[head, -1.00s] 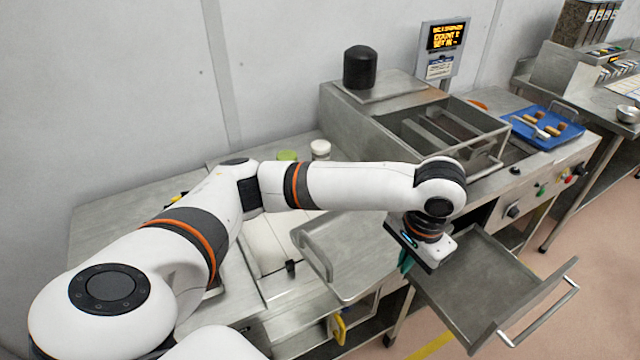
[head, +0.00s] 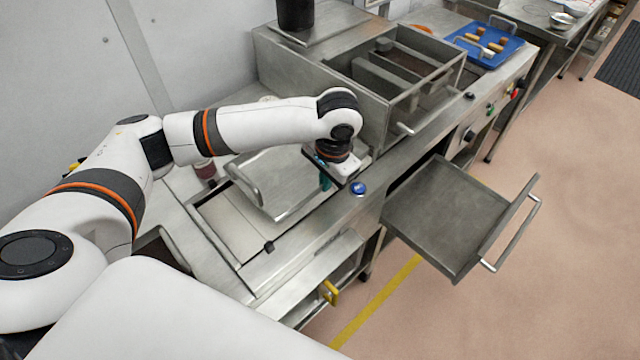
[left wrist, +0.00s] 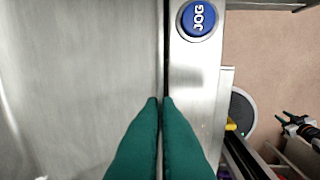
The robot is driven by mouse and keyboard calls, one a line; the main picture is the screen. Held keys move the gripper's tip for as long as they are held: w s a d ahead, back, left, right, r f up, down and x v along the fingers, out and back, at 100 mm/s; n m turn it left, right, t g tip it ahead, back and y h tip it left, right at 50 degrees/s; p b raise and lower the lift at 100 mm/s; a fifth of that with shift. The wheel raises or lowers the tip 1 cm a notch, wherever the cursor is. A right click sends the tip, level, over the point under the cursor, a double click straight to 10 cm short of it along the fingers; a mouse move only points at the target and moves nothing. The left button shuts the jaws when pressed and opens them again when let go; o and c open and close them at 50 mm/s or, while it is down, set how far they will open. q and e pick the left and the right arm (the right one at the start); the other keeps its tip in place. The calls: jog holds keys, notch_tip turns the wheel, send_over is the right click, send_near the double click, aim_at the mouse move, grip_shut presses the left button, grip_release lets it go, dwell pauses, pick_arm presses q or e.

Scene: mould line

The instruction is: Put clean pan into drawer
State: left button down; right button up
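The pan (head: 283,183), a shallow grey metal tray with a raised handle at its left end, is over the counter at the centre of the head view. I cannot tell whether it rests on the counter or hangs just above it. My left gripper (head: 325,183) is at the pan's right edge. In the left wrist view its green fingers (left wrist: 159,101) are shut on the edge of the pan (left wrist: 85,70). The drawer (head: 440,212) is pulled out at the right, and its floor looks empty.
A blue JOG button (head: 358,188) sits on the counter just right of my left gripper. A metal box with bars (head: 395,85) stands behind it. A blue tray (head: 485,45) with tools lies further back. The floor around the drawer is clear.

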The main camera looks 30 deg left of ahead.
aim_at(322, 201)
pick_arm(q)
jog(key=shift+a+f, duration=0.15)
jog(key=shift+f, duration=0.25)
jog(key=shift+w+a+f, duration=0.1)
jog(key=shift+a+f, duration=0.1)
jog(key=shift+f, duration=1)
jog(key=shift+d+f, duration=0.1)
jog(key=shift+f, duration=0.4)
pick_arm(e)
jog(key=shift+a+r, duration=0.15)
jog(key=shift+a, duration=0.4)
jog(key=shift+a+r, duration=0.15)
jog(key=shift+a, duration=0.4)
jog(key=shift+d, duration=0.1)
pick_arm(q)
jog(key=c, duration=2.1)
grip_release()
jog(key=shift+f+p, duration=0.2)
jog(key=shift+p, duration=0.1)
jog(key=o, duration=0.4)
pick_arm(e)
jog(key=shift+d, duration=0.3)
pick_arm(q)
jog(key=shift+r, duration=0.1)
